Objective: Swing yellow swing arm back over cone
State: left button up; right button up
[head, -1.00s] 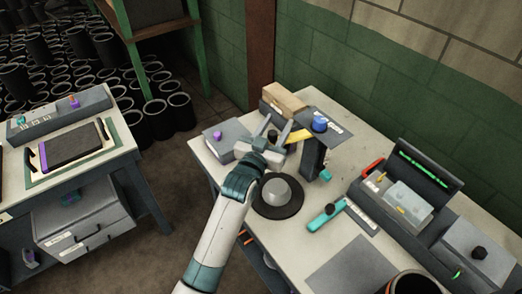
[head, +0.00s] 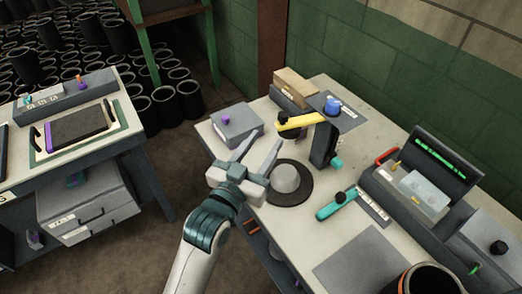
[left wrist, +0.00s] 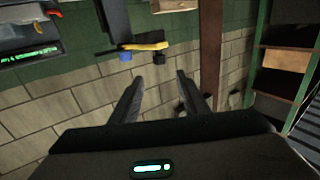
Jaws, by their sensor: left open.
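The yellow swing arm (head: 302,122) reaches left from the top of a dark post (head: 323,145) and has a black knob (head: 284,117) near its free end. The grey cone (head: 286,177) sits on a black disc (head: 290,193) in front of the post; the arm appears behind it, not above it. My left gripper (head: 261,147) is open and empty, to the left of the cone and apart from the swing arm. In the left wrist view the yellow arm (left wrist: 150,46) lies beyond the open fingers (left wrist: 155,78). My right gripper is not in view.
A grey box (head: 236,124) stands left of the arm, and a brown block (head: 292,86) and blue knob (head: 333,105) stand behind it. A teal-handled tool (head: 337,204) lies right of the cone. An open dark case (head: 440,160) is farther right.

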pick_arm(q)
jog(key=shift+s+a, duration=0.25)
jog(key=shift+s, duration=0.25)
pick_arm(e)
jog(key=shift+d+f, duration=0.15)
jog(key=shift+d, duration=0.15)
